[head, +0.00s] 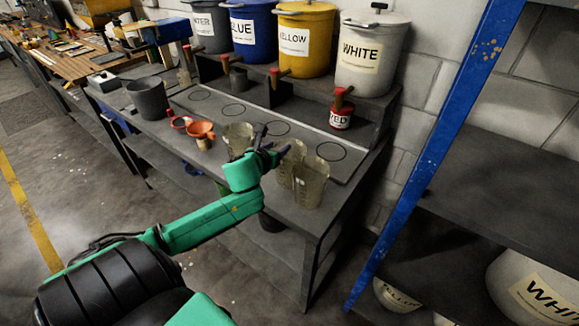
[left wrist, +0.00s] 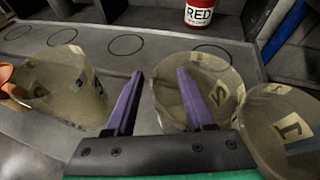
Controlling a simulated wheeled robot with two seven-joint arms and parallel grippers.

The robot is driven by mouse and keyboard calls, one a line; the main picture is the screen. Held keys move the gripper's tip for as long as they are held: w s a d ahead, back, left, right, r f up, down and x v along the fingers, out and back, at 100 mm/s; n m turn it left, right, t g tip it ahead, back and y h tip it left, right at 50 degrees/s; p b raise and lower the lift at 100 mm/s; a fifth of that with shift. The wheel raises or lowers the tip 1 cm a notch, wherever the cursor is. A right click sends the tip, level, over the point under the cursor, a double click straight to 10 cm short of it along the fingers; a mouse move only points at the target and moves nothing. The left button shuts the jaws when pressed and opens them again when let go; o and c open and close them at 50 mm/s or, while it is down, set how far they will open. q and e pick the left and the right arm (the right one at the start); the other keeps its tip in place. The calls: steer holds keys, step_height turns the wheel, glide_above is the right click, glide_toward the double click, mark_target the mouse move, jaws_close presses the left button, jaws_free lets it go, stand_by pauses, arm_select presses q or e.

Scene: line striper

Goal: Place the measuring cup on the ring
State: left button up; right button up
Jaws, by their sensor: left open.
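Three translucent, labelled measuring cups stand on the bench: a left one (head: 237,138), a middle one (head: 291,162) and a right one (head: 310,186). My left gripper (head: 271,147) is open, with its fingers beside the middle cup. In the left wrist view, the gripper (left wrist: 160,76) has its right finger overlapping the middle cup (left wrist: 222,88); whether they touch cannot be told. The left cup (left wrist: 68,95) and right cup (left wrist: 285,135) flank it. Dark rings are drawn on the grey strip behind, including the rightmost (head: 330,151) and its neighbour (head: 277,128). My right gripper is not in view.
A shelf behind holds labelled pots, including a yellow one (head: 304,45) and a white one (head: 370,60). A red-labelled can (head: 341,116), an orange funnel (head: 201,130) and a dark bucket (head: 148,98) are on the bench. A blue post (head: 440,140) rises at right.

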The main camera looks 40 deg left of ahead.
arm_select(q)
steer(key=shift+s+r, duration=0.1)
steer(key=shift+s, duration=0.05)
steer(key=c, duration=0.3)
jaws_close()
stand_by(0.9)
